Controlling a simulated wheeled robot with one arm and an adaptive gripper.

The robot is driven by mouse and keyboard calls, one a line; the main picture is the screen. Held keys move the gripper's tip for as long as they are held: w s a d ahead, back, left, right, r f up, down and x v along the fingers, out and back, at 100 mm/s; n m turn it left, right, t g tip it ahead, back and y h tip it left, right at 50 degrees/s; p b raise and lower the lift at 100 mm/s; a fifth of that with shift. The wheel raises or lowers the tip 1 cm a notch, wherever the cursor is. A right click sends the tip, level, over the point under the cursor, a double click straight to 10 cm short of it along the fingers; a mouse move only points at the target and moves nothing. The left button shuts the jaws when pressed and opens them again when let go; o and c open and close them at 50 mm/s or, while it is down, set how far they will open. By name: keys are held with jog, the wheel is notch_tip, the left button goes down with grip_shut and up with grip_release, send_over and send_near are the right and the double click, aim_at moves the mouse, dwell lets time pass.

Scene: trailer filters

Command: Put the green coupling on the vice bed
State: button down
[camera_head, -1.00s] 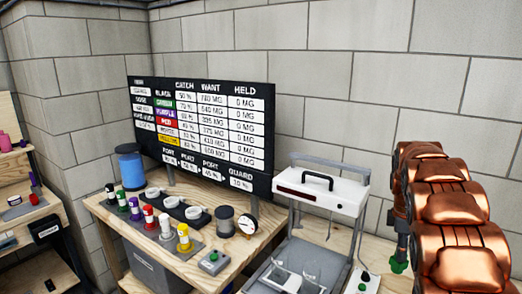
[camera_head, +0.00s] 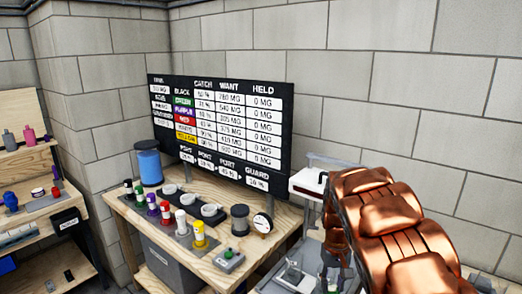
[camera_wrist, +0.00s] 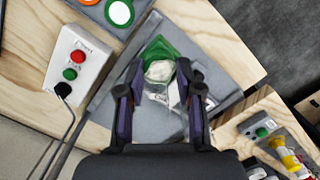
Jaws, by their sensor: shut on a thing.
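The green coupling (camera_wrist: 158,50) is between the two fingertips of my gripper (camera_wrist: 160,74) in the wrist view. My gripper is shut on it. A pale, whitish part shows at the coupling's middle. Below is a grey plate (camera_wrist: 105,108) that looks like the vice bed, with a clear or pale labelled piece behind the fingers. I cannot tell whether the coupling touches the bed. In the head view the grey bed (camera_head: 272,284) is at the bottom, left of my copper-coloured arm. The coupling is not visible there, and my gripper is largely hidden by the arm and the frame edge.
A white press head (camera_head: 306,183) stands above the bed, partly behind my arm. A control box (camera_wrist: 77,65) with red and green buttons and a cable is beside the plate. A green-button box (camera_head: 228,259), a gauge (camera_head: 262,224) and coloured bottles (camera_head: 165,212) stand to the left.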

jog(key=shift+a+f+m, duration=0.2)
jog(key=shift+a, duration=0.35)
jog(key=shift+a+f+m, duration=0.15)
jog(key=shift+a+m, duration=0.05)
jog(key=shift+a, duration=0.35)
notch_tip(320, 180, down, 7)
jog(key=b, duration=0.7)
jog(key=shift+d+r, duration=0.1)
jog(key=shift+d, duration=0.05)
jog(key=shift+r, duration=0.1)
